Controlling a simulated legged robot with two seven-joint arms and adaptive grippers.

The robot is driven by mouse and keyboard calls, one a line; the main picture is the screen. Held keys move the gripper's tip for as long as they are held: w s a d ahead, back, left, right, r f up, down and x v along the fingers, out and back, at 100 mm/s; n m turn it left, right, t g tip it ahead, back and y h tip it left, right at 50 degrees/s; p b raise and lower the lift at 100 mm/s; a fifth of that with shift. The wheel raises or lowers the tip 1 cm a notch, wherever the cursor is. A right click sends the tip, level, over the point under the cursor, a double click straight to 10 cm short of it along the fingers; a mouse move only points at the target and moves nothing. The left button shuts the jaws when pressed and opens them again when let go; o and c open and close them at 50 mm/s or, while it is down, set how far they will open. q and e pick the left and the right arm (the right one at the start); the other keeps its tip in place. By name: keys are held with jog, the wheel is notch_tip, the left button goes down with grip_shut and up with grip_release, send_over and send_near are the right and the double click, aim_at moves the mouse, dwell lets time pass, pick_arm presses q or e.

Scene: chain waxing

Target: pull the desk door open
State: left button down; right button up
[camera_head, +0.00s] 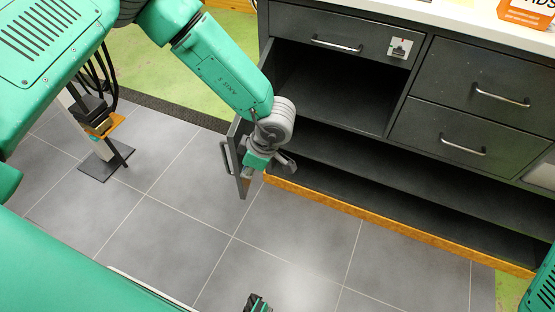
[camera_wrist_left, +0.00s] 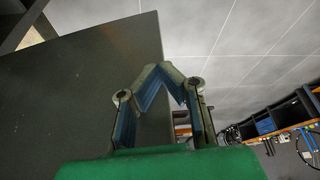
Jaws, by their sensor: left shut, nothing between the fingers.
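The desk door is a dark grey panel (camera_head: 238,160) at the left end of the grey desk (camera_head: 340,120). It stands swung out from the desk front, with its bar handle (camera_head: 226,158) on the left face. The compartment behind it is open to view. My left gripper (camera_head: 266,168) is shut and empty, on the right, inner side of the door and close to it; whether it touches is unclear. In the left wrist view the shut fingertips (camera_wrist_left: 160,75) overlap the door's dark face (camera_wrist_left: 75,85). A small dark tip of my right gripper (camera_head: 258,303) shows at the bottom edge.
Drawers with bar handles (camera_head: 502,99) fill the desk's right side, and a drawer with a lock sits above the opening. An open shelf runs below. The grey tiled floor (camera_head: 290,250) in front is clear. A dark stand (camera_head: 105,160) is at left.

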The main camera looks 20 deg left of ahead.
pick_arm(q)
jog(key=s+a+m+t+p, duration=0.1)
jog(key=a+m+p, duration=0.3)
jog(key=a, duration=1.5)
jog(key=shift+m+t+p, duration=0.35)
jog(key=shift+m+t, duration=0.05)
jog(key=shift+m, duration=0.2)
jog(key=shift+s+d+r, duration=0.1)
jog(key=shift+d, duration=0.05)
